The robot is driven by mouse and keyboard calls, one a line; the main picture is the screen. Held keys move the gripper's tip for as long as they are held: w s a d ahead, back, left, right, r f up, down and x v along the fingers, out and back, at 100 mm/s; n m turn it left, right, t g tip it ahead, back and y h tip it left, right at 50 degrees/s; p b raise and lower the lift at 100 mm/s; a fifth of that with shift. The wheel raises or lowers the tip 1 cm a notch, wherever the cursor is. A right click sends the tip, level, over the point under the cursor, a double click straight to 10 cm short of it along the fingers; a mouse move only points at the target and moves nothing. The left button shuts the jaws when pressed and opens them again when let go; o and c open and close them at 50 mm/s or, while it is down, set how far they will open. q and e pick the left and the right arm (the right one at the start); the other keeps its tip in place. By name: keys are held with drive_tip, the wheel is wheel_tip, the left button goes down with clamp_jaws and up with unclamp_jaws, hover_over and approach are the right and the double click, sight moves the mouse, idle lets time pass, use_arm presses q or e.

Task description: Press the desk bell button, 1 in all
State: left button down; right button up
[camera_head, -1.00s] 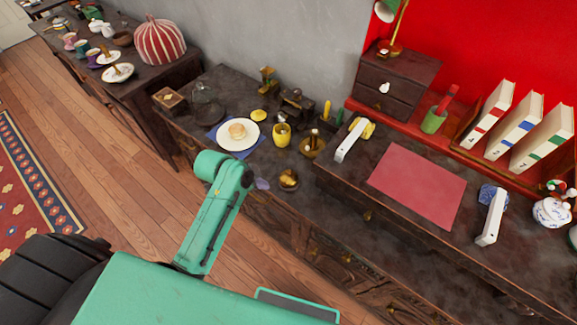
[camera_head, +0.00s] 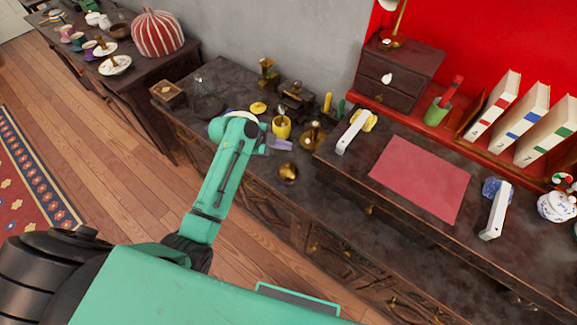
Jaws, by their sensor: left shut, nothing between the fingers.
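The desk bell appears to be the small round brass dome (camera_head: 288,173) near the front edge of the dark cabinet top, left of the raised desk section. My left gripper (camera_head: 283,144) is shut and empty. In the picture it sits just above and slightly left of the dome, apart from it, near a yellow cup. Its exact height over the cabinet top is hard to tell. My left arm hides most of the white plate behind it. My right gripper is not in view.
A yellow cup (camera_head: 281,127) and a brass piece with an upright stem (camera_head: 313,135) stand close to the gripper. A white bar (camera_head: 352,132) and a red mat (camera_head: 420,178) lie to the right. A glass dome (camera_head: 207,103) stands at left.

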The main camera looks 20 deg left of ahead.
use_arm(q)
drive_tip(key=b, duration=0.4)
hover_over(289, 165)
drive_tip(key=a, duration=0.1)
drive_tip(key=f, duration=0.6)
drive_tip(key=shift+s+a, duration=0.15)
drive_tip(key=shift+a, duration=0.05)
drive_tip(key=shift+f+b, duration=0.4)
idle(0.6)
drive_tip(key=shift+f, duration=0.4)
drive_tip(key=shift+f+b, duration=0.7)
drive_tip(key=shift+b, duration=0.05)
idle(0.5)
drive_tip(key=shift+r, duration=0.15)
drive_tip(key=shift+r+p, duration=0.95)
